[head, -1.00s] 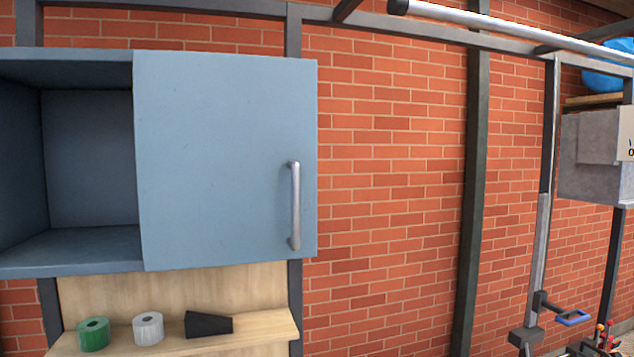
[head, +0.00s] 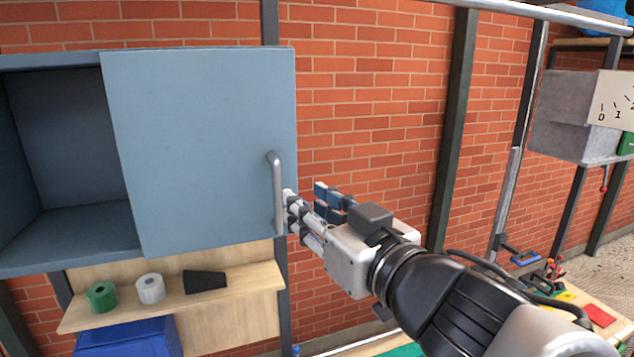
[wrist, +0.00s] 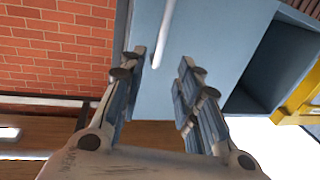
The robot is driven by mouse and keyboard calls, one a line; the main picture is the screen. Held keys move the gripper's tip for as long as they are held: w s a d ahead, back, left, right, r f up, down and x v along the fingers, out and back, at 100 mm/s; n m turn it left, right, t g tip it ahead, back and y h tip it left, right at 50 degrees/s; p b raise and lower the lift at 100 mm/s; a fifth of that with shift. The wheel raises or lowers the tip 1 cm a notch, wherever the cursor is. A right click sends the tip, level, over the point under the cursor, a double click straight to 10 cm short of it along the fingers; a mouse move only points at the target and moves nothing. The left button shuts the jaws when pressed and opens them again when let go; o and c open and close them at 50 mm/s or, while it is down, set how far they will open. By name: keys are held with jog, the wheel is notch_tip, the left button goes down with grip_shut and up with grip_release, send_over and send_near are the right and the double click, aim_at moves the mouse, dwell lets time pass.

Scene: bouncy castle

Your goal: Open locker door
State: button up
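The blue-grey locker door (head: 200,150) is closed over the right part of the wall locker. Its vertical silver bar handle (head: 277,195) is near the door's right edge. My gripper (head: 307,198) is open, reaching in from the right, with its fingertips close to the handle's lower half. In the wrist view the handle (wrist: 165,28) appears between the two spread fingertips of my gripper (wrist: 160,65), in front of the door (wrist: 215,45). I cannot tell whether any finger touches the handle.
The locker's left compartment (head: 75,150) is open and empty. Below is a wooden shelf (head: 235,286) with a green roll (head: 102,297), a white roll (head: 150,289) and a black block (head: 205,281). A dark post (head: 455,130) stands right, before the brick wall.

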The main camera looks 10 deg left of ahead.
aim_at(279, 183)
jog(key=x, duration=1.1)
jog(key=shift+w+a, duration=0.2)
jog(key=shift+a, duration=0.05)
jog(key=shift+c, duration=0.2)
grip_shut()
